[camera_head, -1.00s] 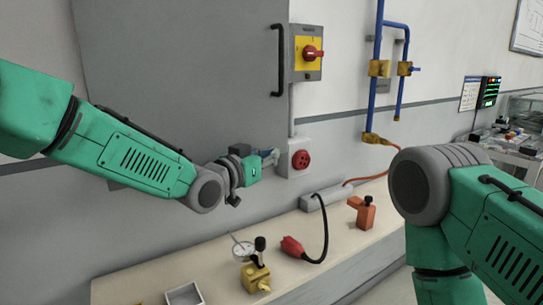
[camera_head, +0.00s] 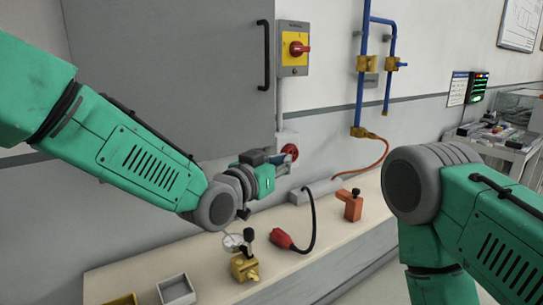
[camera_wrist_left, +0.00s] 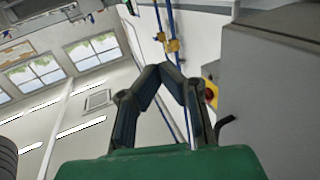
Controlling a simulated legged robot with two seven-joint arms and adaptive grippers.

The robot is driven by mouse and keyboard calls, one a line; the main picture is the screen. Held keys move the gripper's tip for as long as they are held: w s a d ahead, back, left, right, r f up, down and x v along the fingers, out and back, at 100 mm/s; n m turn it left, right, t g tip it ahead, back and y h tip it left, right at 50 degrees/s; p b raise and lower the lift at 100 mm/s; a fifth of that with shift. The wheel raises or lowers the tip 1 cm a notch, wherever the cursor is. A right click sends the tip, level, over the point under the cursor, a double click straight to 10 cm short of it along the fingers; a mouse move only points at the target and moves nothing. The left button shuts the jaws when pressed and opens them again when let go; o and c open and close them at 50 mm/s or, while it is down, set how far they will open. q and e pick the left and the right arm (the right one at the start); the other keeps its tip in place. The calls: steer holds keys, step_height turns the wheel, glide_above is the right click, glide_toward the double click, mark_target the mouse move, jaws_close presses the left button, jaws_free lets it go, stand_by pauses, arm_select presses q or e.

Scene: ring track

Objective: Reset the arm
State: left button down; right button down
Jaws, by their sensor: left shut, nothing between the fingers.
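My left arm comes in from the left in the head view, with its gripper (camera_head: 284,160) in front of the red wall socket (camera_head: 291,152), partly covering it. In the left wrist view the two fingers (camera_wrist_left: 160,70) meet at their tips with nothing between them. Beyond them are blue pipes and a tilted view of the room. My right arm (camera_head: 470,210) shows at the right of the head view, bent downward. Its gripper is out of the picture.
A bench (camera_head: 130,275) below my left arm holds a red plug (camera_head: 282,239) on a black cable, a brass valve with a gauge (camera_head: 244,266), an orange block (camera_head: 350,206) and a grey tray (camera_head: 176,290). A grey cabinet (camera_head: 165,70) with a black handle and a red-yellow switch (camera_head: 294,48) are on the wall.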

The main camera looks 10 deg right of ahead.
arm_select(q)
steer(key=s+d, duration=0.1)
steer(key=s, duration=0.3)
steer(key=s+a+f+n+g+y, duration=0.1)
steer(key=s+a+f+n+y, duration=0.15)
steer(key=a+f, duration=0.55)
steer(key=s+a+f+n+g+y, duration=0.1)
steer(key=s+a+f+g+y, duration=0.3)
steer(key=f, duration=0.8)
steer(key=s+a+f+n+t+y, duration=0.1)
steer(key=s+a+f, duration=0.1)
steer(key=a+f, duration=0.65)
steer(key=s+a+f+n+g+y, duration=0.1)
steer(key=s+a+f+g, duration=0.1)
steer(key=s+a+f, duration=0.3)
steer(key=s+a+f+n+g+y, duration=0.1)
steer(key=s+a+f+g+y, duration=0.1)
steer(key=s+a+f, duration=0.3)
steer(key=s+a+f+n+g+y, duration=0.2)
steer(key=s+a+f+g, duration=0.2)
steer(key=s+a, duration=0.7)
steer(key=s, duration=0.7)
steer(key=shift+s+a+f, duration=0.15)
steer(key=shift+s+f, duration=0.25)
steer(key=shift+y, duration=0.25)
